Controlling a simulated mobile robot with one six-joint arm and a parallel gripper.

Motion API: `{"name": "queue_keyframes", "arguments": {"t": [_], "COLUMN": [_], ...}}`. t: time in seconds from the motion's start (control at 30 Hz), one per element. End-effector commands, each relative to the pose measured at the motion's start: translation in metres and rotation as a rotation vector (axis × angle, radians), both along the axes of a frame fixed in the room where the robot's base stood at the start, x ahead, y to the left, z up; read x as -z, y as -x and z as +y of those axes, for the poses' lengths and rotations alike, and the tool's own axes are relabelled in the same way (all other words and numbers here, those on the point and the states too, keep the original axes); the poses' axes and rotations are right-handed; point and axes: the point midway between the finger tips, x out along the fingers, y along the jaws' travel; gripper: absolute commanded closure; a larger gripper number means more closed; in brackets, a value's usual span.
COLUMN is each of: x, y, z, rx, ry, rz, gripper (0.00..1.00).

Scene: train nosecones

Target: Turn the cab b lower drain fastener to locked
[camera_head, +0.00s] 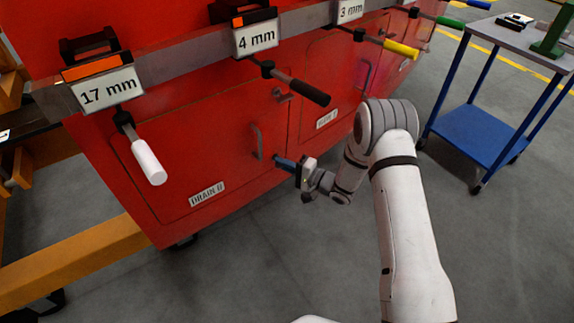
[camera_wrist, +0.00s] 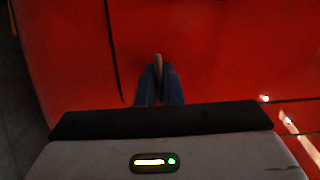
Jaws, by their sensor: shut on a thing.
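The red panel labelled DRAIN B (camera_head: 207,194) is on the lower part of the red nosecone. My gripper (camera_head: 277,159) reaches the panel's right edge, just right of the grey handle (camera_head: 257,141). In the wrist view my gripper's blue fingers (camera_wrist: 159,85) are closed around a small grey fastener (camera_wrist: 158,62) that stands out from the red surface. The fastener's tip shows between the fingertips; the rest is hidden by them. Whether it stands locked or unlocked I cannot tell.
A blue cart (camera_head: 471,127) stands right. Grey floor in front is clear.

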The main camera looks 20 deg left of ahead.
Motion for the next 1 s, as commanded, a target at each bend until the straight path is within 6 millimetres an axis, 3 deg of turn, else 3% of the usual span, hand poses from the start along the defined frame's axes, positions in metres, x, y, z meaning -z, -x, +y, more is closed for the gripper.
{"name": "queue_keyframes", "arguments": {"t": [0.1, 0.13, 0.4, 0.7, 1.0], "x": [-0.003, -0.003, -0.001, -0.001, -0.001], "y": [-0.001, -0.001, -0.001, 0.0, 0.012], "z": [0.001, 0.001, 0.0, -0.005, -0.053], "rx": [0.0, 0.0, 0.0, 0.002, 0.004], "ry": [-0.004, -0.004, -0.001, 0.0, -0.001], "rz": [-0.005, -0.005, -0.002, -0.001, 0.0], "gripper": [1.0, 0.93, 0.72, 0.72, 0.72]}}
